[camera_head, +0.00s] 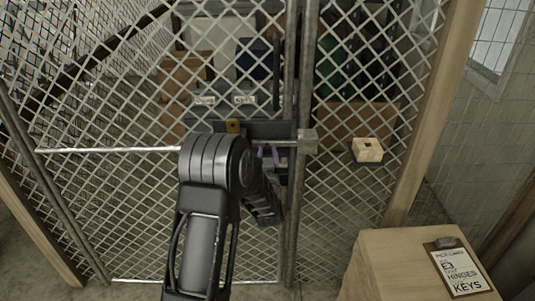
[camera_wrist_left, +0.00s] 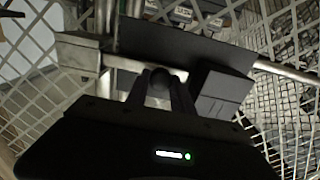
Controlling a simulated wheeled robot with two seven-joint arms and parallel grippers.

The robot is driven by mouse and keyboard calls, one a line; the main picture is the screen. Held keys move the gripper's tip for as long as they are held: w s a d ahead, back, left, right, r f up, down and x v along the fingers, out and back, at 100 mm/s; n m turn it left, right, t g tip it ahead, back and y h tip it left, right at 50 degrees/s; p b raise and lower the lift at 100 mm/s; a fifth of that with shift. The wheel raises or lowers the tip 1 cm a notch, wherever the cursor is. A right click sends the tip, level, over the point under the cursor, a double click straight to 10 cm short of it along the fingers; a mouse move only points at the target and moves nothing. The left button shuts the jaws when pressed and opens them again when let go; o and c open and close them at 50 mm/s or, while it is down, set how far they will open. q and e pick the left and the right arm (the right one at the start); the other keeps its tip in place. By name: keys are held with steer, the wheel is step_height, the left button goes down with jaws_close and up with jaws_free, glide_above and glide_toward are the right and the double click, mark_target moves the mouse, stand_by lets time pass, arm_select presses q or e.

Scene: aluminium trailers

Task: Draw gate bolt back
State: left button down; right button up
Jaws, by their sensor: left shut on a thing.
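The mesh gate (camera_head: 120,205) stands closed in front of me. A dark bolt plate (camera_head: 262,129) is on its right edge, and it also shows in the wrist view (camera_wrist_left: 190,46). The metal bolt rod (camera_wrist_left: 124,64) runs from the plate to a grey keeper block (camera_head: 307,141) on the post; the block also shows in the wrist view (camera_wrist_left: 78,54), and the rod appears to reach it. My left gripper (camera_wrist_left: 160,88) is shut on the dark round bolt knob (camera_wrist_left: 159,82). In the head view my arm hides most of the grip.
A wooden box (camera_head: 400,262) with a clipboard (camera_head: 461,270) stands at the front right. Boxes and bins (camera_head: 185,72) sit behind the mesh. A timber post (camera_head: 437,110) rises at the right.

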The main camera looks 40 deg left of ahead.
mark_target(257, 144)
arm_select(q)
steer(key=shift+s+a+b, duration=0.95)
steer(key=shift+a+b, duration=0.15)
steer(key=shift+a, duration=0.15)
steer(key=c, duration=1.1)
jaws_free()
